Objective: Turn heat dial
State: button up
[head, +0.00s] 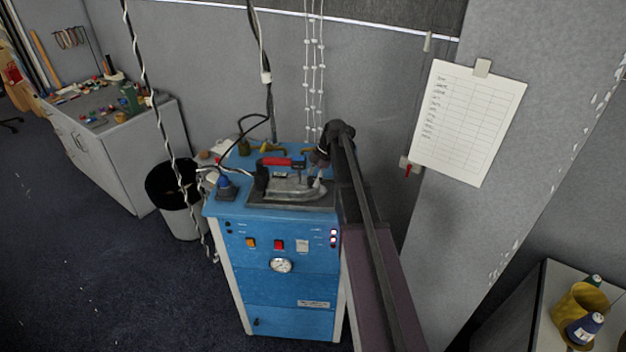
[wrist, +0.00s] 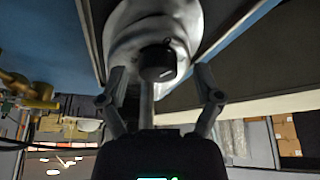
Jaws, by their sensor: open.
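The iron (head: 292,187) lies on a dark pad (head: 290,203) on top of the blue machine; it has a silver body and a dark handle with a red part. In the wrist view a round black dial (wrist: 157,62) sits on a pale, rounded body (wrist: 150,22), which looks like the iron. My gripper (wrist: 161,76) is open, with one finger on each side of the dial. I cannot tell whether the fingers touch it. In the head view my gripper (head: 319,160) is at the iron's right end, partly hidden by my arm, and the dial cannot be made out.
The blue machine (head: 275,318) has buttons and a gauge (head: 281,265) on its front. A black-lined bin (head: 178,190) is to the left, and a wall with a paper sheet (head: 467,122) is to the right.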

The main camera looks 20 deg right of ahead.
jog(key=c, duration=1.1)
jog(key=shift+a, duration=0.15)
jog(key=shift+c, duration=0.2)
jog(key=shift+m, duration=0.6)
jog(key=m+t, duration=0.1)
jog(key=m, duration=0.1)
jog(key=shift+s+m+h, duration=0.15)
jog(key=shift+m+h, duration=0.15)
jog(key=shift+h, duration=0.1)
jog(key=shift+m+t, duration=0.5)
jog(key=shift+m, duration=0.6)
